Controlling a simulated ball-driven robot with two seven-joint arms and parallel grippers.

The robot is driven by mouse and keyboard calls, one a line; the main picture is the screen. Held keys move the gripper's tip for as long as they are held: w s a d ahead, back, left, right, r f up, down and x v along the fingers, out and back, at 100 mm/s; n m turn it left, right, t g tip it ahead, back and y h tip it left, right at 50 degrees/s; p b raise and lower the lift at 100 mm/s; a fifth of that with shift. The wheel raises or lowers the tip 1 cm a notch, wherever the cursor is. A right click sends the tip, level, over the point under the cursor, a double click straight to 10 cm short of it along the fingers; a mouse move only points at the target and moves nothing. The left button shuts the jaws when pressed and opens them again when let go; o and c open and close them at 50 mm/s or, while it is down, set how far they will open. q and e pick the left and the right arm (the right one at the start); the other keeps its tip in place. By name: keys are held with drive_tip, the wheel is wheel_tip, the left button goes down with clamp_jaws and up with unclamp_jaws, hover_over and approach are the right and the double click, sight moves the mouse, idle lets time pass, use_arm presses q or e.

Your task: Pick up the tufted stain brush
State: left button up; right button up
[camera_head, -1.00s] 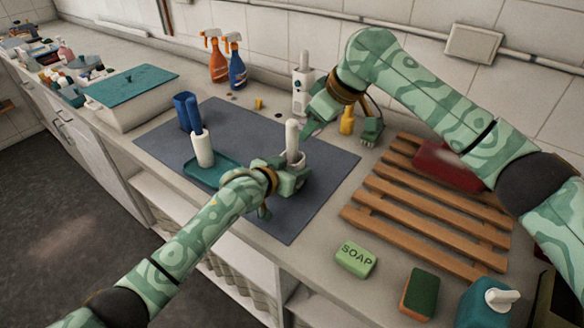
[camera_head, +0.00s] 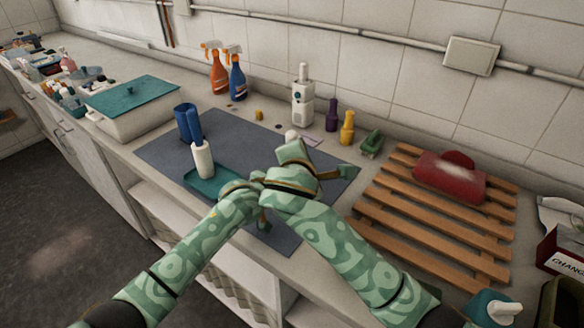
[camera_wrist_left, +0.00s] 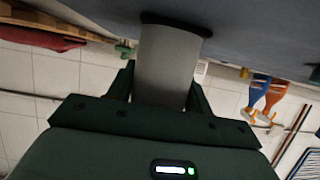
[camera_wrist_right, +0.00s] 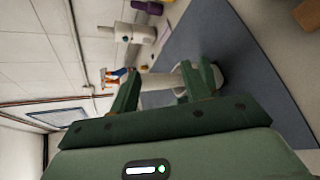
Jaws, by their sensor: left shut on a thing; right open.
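A pale upright cylinder (camera_wrist_left: 166,50) stands on the dark mat between my left fingers, with a dark ring at its foot. My left gripper (camera_wrist_left: 160,82) is shut on it. In the right wrist view a whitish stem (camera_wrist_right: 160,82) crosses between my right fingers, and a pale rounded part (camera_wrist_right: 258,82) shows beside it. My right gripper (camera_wrist_right: 170,78) is open around the stem. In the head view both grippers hide most of this object; a white tip (camera_head: 290,135) shows behind them. No tufts are visible, so I cannot tell which part is the brush.
A white bottle (camera_head: 202,160) on a teal tray (camera_head: 205,187) and a blue item (camera_head: 187,122) stand left on the mat. A white dispenser (camera_head: 302,104), purple and yellow bottles (camera_head: 347,128), and a green item (camera_head: 371,143) stand behind. A wooden rack (camera_head: 430,222) holds a red item (camera_head: 450,172).

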drive_tip(key=s+a+n+t+y, duration=0.3)
drive_tip(key=s+n+t, duration=0.2)
drive_tip(key=n, duration=1)
drive_tip(key=w, duration=1.1)
drive_tip(key=shift+r, duration=0.25)
drive_tip(key=shift+d, duration=0.1)
clamp_jaws()
